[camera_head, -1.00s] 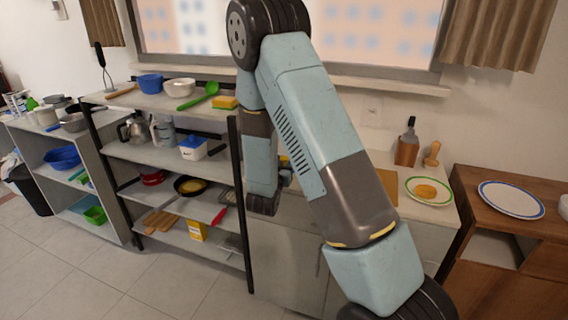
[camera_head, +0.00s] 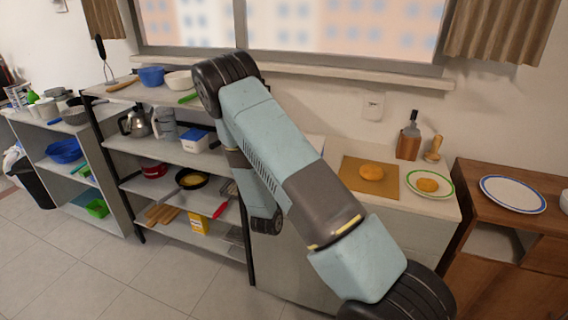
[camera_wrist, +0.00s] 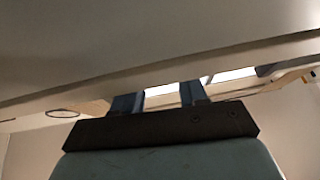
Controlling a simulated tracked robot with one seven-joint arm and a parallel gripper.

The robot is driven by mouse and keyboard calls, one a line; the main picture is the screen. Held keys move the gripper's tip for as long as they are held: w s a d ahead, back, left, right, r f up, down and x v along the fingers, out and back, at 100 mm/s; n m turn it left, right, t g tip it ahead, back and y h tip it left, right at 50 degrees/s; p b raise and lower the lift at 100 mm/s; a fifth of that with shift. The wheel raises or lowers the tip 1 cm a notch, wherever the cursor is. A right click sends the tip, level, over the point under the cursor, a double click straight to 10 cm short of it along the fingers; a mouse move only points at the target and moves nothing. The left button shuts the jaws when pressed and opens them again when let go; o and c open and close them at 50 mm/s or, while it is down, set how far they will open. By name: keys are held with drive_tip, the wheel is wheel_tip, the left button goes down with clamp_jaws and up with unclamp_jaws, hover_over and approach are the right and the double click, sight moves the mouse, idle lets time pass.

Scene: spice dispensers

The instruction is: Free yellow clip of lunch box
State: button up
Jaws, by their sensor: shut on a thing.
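My gripper (camera_wrist: 160,97) shows in the wrist view as two dark blue fingers, a little apart, in front of a dark bracket. Their tips reach up to the edge of a broad pale surface (camera_wrist: 150,40) that fills the top of that view. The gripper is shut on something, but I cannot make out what. In the head view my arm hides the gripper. A white box with a blue lid (camera_head: 195,141) stands on the second shelf; I cannot tell whether it is the lunch box. I see no yellow clip.
A dark-framed shelf unit (camera_head: 160,153) with pots and a pan stands left of my arm. The floor (camera_head: 150,275) in front is clear.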

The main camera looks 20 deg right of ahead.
idle(0.4)
drive_tip(key=o, duration=1.1)
drive_tip(key=shift+c, duration=0.2)
drive_tip(key=shift+f, duration=0.1)
drive_tip(key=v, duration=1.4)
